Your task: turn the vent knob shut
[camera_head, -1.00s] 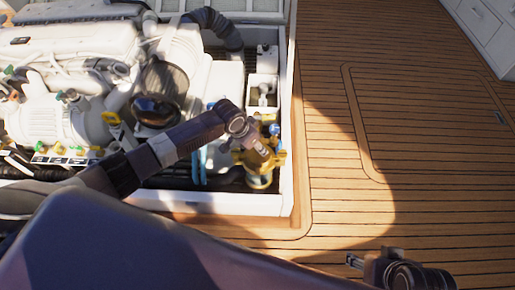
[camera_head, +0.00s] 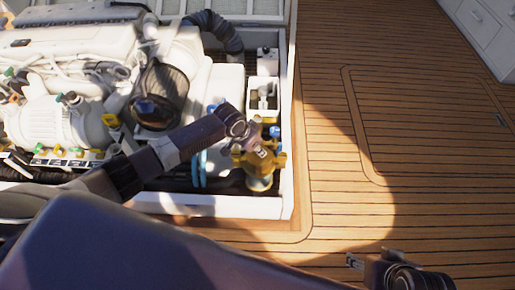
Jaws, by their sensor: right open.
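A brass-coloured fitting (camera_head: 262,178) with protruding lugs stands in the right front corner of the engine hatch. A small blue knob (camera_head: 275,132) is just behind it. I cannot tell which part is the vent knob. My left arm reaches across the hatch from the left, and my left gripper (camera_head: 264,152) is at the top of the brass fitting. Its fingers are too small and hidden to show whether they are open or touching. My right gripper (camera_head: 354,262) is at the bottom right, over the deck, open and empty, well away from the fitting.
A white engine (camera_head: 70,50) fills the left of the hatch. A white box (camera_head: 263,95) stands behind the fitting. The white hatch wall (camera_head: 287,120) borders it on the right. The wooden deck (camera_head: 420,160) is clear on the right.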

